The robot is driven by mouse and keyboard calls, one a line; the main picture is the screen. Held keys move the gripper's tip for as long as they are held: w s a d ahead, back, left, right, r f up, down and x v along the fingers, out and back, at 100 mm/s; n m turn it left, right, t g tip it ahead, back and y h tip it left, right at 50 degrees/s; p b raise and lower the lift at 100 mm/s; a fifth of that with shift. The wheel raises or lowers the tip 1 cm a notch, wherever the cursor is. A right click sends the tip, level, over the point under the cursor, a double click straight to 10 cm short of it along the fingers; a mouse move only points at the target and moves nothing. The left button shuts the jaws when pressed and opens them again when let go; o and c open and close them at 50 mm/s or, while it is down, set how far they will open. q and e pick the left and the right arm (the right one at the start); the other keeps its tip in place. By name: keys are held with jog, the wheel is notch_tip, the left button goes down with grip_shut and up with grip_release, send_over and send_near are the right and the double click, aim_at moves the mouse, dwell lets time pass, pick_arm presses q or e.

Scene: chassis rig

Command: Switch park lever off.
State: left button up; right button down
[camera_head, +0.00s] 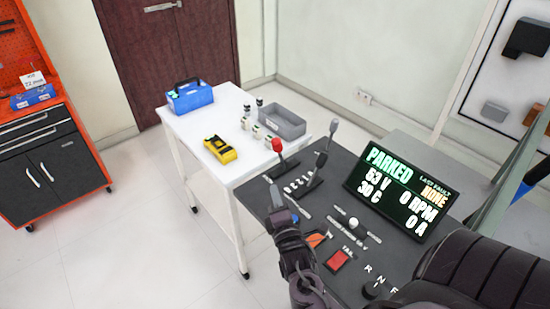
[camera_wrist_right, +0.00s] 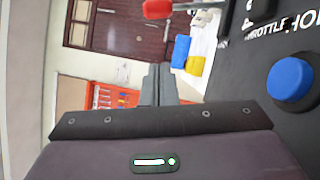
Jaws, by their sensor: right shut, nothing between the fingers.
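The dark console (camera_head: 345,185) carries a lever with a red knob (camera_head: 277,145) at its far left edge and a lever with a grey knob (camera_head: 333,126) to its right. I cannot read which is the park lever. The display (camera_head: 400,190) reads PARKED, 0 RPM. My right gripper (camera_head: 270,184) is shut and empty over the console's left edge, nearer than the red knob and apart from it. In the right wrist view the shut fingers (camera_wrist_right: 154,82) point toward the room, with the red knob (camera_wrist_right: 157,9) beyond them at the top. My left gripper is out of view.
A blue round button (camera_wrist_right: 291,78) is right of the fingers in the wrist view. A red square button (camera_head: 338,260) and a white knob (camera_head: 353,223) are on the console. A white table (camera_head: 190,130) behind holds a blue toolbox (camera_head: 190,98), yellow meter (camera_head: 220,149) and grey bin (camera_head: 283,124).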

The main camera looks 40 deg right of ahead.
aim_at(278, 148)
jog(key=s+d+p+x, duration=0.1)
jog(key=d+p+x, duration=0.1)
jog(key=x, duration=1)
jog(key=shift+d+r+p, duration=0.25)
jog(key=shift+r+p, duration=0.15)
jog(key=shift+p, duration=0.15)
jog(key=shift+d+r+m+g+p, duration=0.3)
jog(key=shift+d+r+m+p, duration=0.45)
jog(key=shift+p, duration=0.4)
jog(key=d, duration=0.2)
jog(key=d+m+p, duration=0.1)
jog(key=d, duration=0.1)
jog(key=d+m+g+p, duration=0.1)
jog(key=shift+w+d+r+m+y, duration=0.2)
jog(key=shift+d+r+m+y, duration=0.1)
jog(key=shift+d+r, duration=0.1)
jog(key=shift+d, duration=0.15)
